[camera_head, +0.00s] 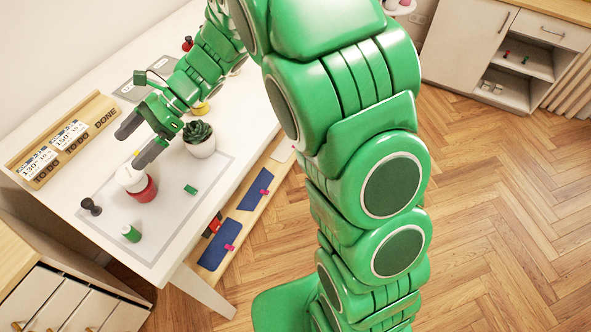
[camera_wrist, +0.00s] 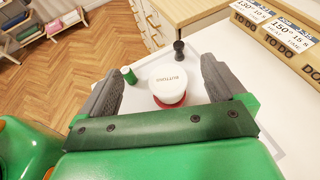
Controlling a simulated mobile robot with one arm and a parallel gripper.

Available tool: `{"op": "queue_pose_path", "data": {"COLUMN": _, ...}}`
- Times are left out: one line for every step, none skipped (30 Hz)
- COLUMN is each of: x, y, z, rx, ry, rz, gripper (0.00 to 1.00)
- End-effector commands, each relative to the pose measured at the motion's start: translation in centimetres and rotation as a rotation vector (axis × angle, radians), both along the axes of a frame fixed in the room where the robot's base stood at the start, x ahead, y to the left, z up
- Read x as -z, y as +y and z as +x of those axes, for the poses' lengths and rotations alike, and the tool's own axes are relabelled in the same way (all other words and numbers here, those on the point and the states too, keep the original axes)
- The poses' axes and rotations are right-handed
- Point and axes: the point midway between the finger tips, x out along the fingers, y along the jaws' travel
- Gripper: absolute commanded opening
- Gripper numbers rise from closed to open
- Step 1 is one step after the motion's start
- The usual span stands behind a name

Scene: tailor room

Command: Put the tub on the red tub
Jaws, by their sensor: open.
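A white tub (camera_head: 131,178) stands on top of the red tub (camera_head: 146,190) on the grey mat of the white table. In the wrist view the white tub (camera_wrist: 168,82) bears the word "BUTTONS", and a red edge of the red tub (camera_wrist: 169,104) shows beneath it. The white tub looks slightly off-centre or tilted in the head view; I cannot tell whether it sits flat. My gripper (camera_head: 131,143) is open and empty, just behind and above the tubs. In the wrist view its fingers (camera_wrist: 160,88) are spread wide to either side, apart from the tubs.
A potted succulent (camera_head: 199,139) stands close to my gripper. A green spool (camera_head: 131,233), a dark pawn-like piece (camera_head: 91,206) and a small green block (camera_head: 190,189) are around the tubs. A wooden card holder (camera_head: 62,140) lines the back edge. The mat's front right is clear.

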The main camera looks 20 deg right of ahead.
Motion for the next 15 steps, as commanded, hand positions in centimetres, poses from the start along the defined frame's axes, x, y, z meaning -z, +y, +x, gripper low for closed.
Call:
{"op": "queue_pose_path", "data": {"x": -0.2, "y": -0.2, "z": -0.2, "rx": -0.005, "ry": -0.008, "rz": -0.003, "gripper": 0.98}}
{"op": "queue_pose_path", "data": {"x": -0.3, "y": -0.4, "z": -0.4, "rx": -0.01, "ry": -0.016, "rz": -0.007, "gripper": 0.98}}
{"op": "queue_pose_path", "data": {"x": -0.5, "y": -0.8, "z": -0.8, "rx": -0.021, "ry": -0.03, "rz": -0.014, "gripper": 0.98}}
{"op": "queue_pose_path", "data": {"x": -0.6, "y": -1.1, "z": -1.2, "rx": -0.031, "ry": -0.045, "rz": -0.02, "gripper": 0.98}}
{"op": "queue_pose_path", "data": {"x": -0.9, "y": -1.5, "z": -1.6, "rx": -0.043, "ry": -0.062, "rz": -0.027, "gripper": 0.98}}
{"op": "queue_pose_path", "data": {"x": -1.1, "y": -2.2, "z": -2.2, "rx": -0.061, "ry": -0.085, "rz": -0.039, "gripper": 0.98}}
{"op": "queue_pose_path", "data": {"x": -1.3, "y": -2.7, "z": -2.8, "rx": -0.077, "ry": -0.104, "rz": -0.049, "gripper": 0.98}}
{"op": "queue_pose_path", "data": {"x": -1.4, "y": -3.3, "z": -3.3, "rx": -0.092, "ry": -0.124, "rz": -0.059, "gripper": 0.98}}
{"op": "queue_pose_path", "data": {"x": -1.7, "y": -4.0, "z": -4.1, "rx": -0.114, "ry": -0.15, "rz": -0.073, "gripper": 0.98}}
{"op": "queue_pose_path", "data": {"x": -1.9, "y": -4.6, "z": -4.6, "rx": -0.131, "ry": -0.171, "rz": -0.082, "gripper": 0.98}}
{"op": "queue_pose_path", "data": {"x": -2.0, "y": -5.2, "z": -5.2, "rx": -0.148, "ry": -0.189, "rz": -0.094, "gripper": 0.98}}
{"op": "queue_pose_path", "data": {"x": -2.1, "y": -5.9, "z": -6.0, "rx": -0.171, "ry": -0.213, "rz": -0.106, "gripper": 0.98}}
{"op": "queue_pose_path", "data": {"x": -2.2, "y": -6.5, "z": -6.6, "rx": -0.188, "ry": -0.231, "rz": -0.117, "gripper": 0.98}}
{"op": "queue_pose_path", "data": {"x": -2.4, "y": -7.1, "z": -7.1, "rx": -0.205, "ry": -0.25, "rz": -0.127, "gripper": 0.98}}
{"op": "queue_pose_path", "data": {"x": -2.6, "y": -7.9, "z": -7.8, "rx": -0.228, "ry": -0.277, "rz": -0.141, "gripper": 0.98}}
